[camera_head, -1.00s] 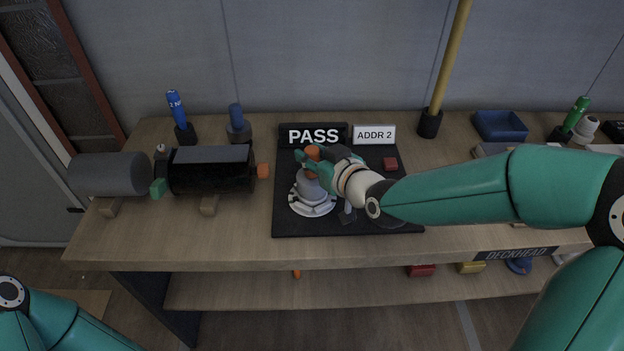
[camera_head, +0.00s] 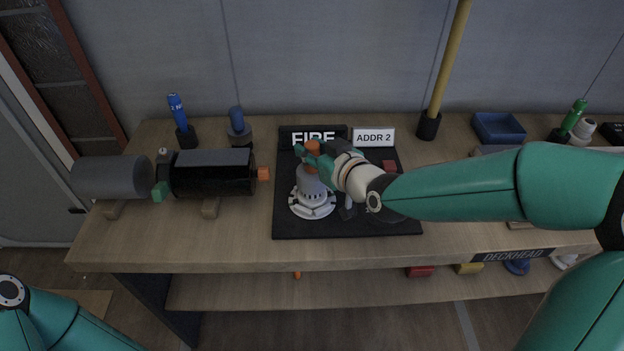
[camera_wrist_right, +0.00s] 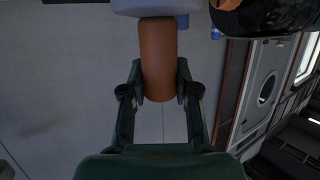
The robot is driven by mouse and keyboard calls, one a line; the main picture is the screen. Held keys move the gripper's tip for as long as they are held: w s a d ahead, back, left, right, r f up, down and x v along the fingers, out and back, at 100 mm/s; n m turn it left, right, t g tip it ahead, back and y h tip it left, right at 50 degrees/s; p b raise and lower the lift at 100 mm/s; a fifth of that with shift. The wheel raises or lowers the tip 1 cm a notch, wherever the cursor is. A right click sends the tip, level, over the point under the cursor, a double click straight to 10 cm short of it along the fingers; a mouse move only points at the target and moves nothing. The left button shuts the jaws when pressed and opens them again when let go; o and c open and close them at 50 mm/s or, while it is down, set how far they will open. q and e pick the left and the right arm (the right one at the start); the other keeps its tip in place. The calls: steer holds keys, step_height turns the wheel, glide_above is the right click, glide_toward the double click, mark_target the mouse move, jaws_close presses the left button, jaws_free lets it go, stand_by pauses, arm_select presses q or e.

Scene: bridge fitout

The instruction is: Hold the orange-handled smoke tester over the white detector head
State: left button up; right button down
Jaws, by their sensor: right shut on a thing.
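My right gripper (camera_head: 308,151) is shut on the orange handle of the smoke tester (camera_head: 312,147). The orange handle (camera_wrist_right: 158,62) also shows between the two fingers in the right wrist view, with the tester's pale grey part beyond it. In the head view the tester's grey cup (camera_head: 311,181) stands about upright over the white detector head (camera_head: 311,206). I cannot tell whether cup and head touch. The detector head sits on a black board (camera_head: 290,228). My left gripper is out of view; only part of that arm shows at the bottom left.
A sign reading FIRE (camera_head: 313,133) stands behind, its lower edge partly hidden, beside an ADDR 2 plate (camera_head: 373,137). A black cylinder (camera_head: 212,173) lies to the left. A yellow pole (camera_head: 448,70) and blue tray (camera_head: 499,127) stand at the back right. The front bench strip is clear.

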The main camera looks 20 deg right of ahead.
steer(key=shift+r+p, duration=1.2)
steer(key=shift+r, duration=1.15)
